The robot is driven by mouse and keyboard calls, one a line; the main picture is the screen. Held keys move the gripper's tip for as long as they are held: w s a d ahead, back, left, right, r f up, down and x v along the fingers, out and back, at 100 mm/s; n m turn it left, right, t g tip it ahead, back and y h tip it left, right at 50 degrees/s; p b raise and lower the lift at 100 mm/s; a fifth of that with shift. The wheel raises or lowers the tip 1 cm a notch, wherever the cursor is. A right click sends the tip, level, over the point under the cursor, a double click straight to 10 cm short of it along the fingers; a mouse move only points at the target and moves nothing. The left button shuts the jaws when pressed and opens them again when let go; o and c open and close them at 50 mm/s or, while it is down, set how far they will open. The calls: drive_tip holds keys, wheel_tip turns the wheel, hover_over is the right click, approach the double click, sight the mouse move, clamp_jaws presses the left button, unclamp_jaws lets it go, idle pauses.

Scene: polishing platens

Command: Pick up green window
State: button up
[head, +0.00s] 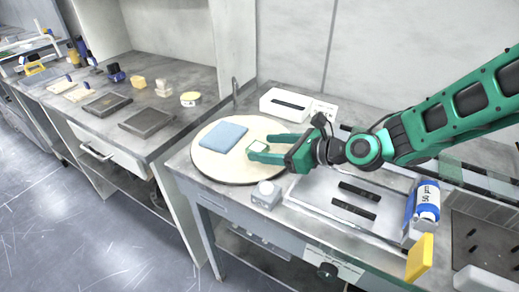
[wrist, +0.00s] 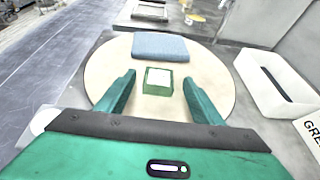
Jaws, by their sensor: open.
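The green window (wrist: 158,81) is a small green square block with a pale top. It lies on the round cream platen (wrist: 108,68), near its middle in the wrist view. In the head view the green window (head: 258,147) shows at the fingertips of my gripper (head: 262,148). My gripper also shows in the wrist view (wrist: 158,83), open, with one green finger on each side of the block and gaps between. A blue folded cloth or pad (head: 223,137) lies on the platen beyond the block; it also shows in the wrist view (wrist: 160,46).
A white box with a dark slot (head: 290,103) stands behind the platen. A small grey-white knob-like block (head: 266,193) is at the bench's front edge. A shallow tray (head: 318,195) with dark bars, a blue-white bottle (head: 427,200) and a yellow block (head: 420,257) are at right.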

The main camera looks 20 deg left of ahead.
drive_tip(key=shift+x, duration=1.1)
drive_tip(key=c, duration=1.3)
drive_tip(key=shift+r, duration=0.15)
